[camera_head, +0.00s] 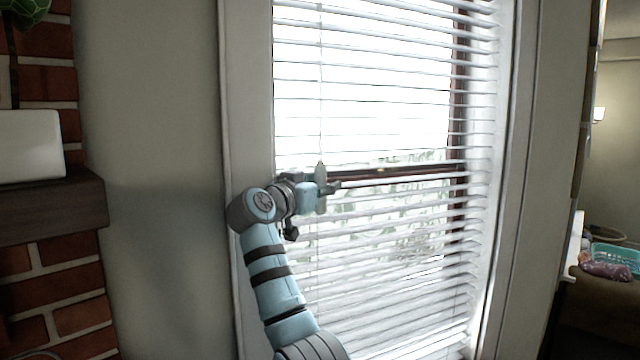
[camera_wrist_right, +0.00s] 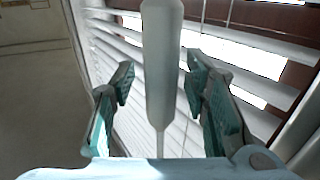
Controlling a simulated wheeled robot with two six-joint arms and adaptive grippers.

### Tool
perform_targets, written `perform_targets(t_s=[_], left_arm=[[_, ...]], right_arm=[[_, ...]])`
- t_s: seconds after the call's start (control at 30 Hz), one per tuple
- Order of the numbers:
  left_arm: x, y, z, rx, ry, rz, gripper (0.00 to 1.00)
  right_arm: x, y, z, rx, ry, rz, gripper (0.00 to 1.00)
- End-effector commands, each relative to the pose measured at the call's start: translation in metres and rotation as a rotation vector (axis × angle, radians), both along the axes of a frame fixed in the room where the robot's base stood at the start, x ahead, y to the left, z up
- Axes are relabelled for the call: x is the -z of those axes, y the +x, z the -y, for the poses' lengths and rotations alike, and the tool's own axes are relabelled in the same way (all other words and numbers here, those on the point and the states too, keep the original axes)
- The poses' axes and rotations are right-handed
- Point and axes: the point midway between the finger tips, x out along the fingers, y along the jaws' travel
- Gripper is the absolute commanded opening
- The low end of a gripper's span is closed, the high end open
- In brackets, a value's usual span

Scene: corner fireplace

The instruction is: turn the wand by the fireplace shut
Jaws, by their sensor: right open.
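The wand's thick grey-white handle (camera_wrist_right: 161,60) hangs upright in the right wrist view, between the two teal-padded fingers of my right gripper (camera_wrist_right: 160,100). The fingers are open, with a gap on each side of the handle. In the head view the handle (camera_head: 321,188) shows at my right gripper (camera_head: 328,188), in front of the blinds (camera_head: 390,240). The slats are tilted open, and bright light and a dark window frame show between them. My left gripper is in neither view.
The brick fireplace (camera_head: 62,290) with a dark wooden mantel (camera_head: 50,207) and a white object (camera_head: 30,146) on it stands at the left. Bare wall lies between it and the white window trim (camera_head: 236,120). A teal basket (camera_head: 615,256) is far right.

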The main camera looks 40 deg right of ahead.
Motion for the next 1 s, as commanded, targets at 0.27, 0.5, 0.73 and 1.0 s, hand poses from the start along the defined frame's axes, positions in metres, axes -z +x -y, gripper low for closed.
perform_targets(t_s=[0.27,0.5,0.73,1.0], left_arm=[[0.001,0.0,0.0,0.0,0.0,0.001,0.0],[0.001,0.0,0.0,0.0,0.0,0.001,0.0],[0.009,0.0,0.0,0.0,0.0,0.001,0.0],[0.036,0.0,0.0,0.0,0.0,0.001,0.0]], right_arm=[[0.001,0.0,-0.001,0.0,0.0,0.0,0.14],[0.001,0.0,-0.001,-0.002,0.0,0.0,0.0],[0.003,0.0,-0.001,-0.042,-0.001,0.003,0.0],[0.005,-0.001,0.0,-0.191,-0.004,0.007,0.0]])
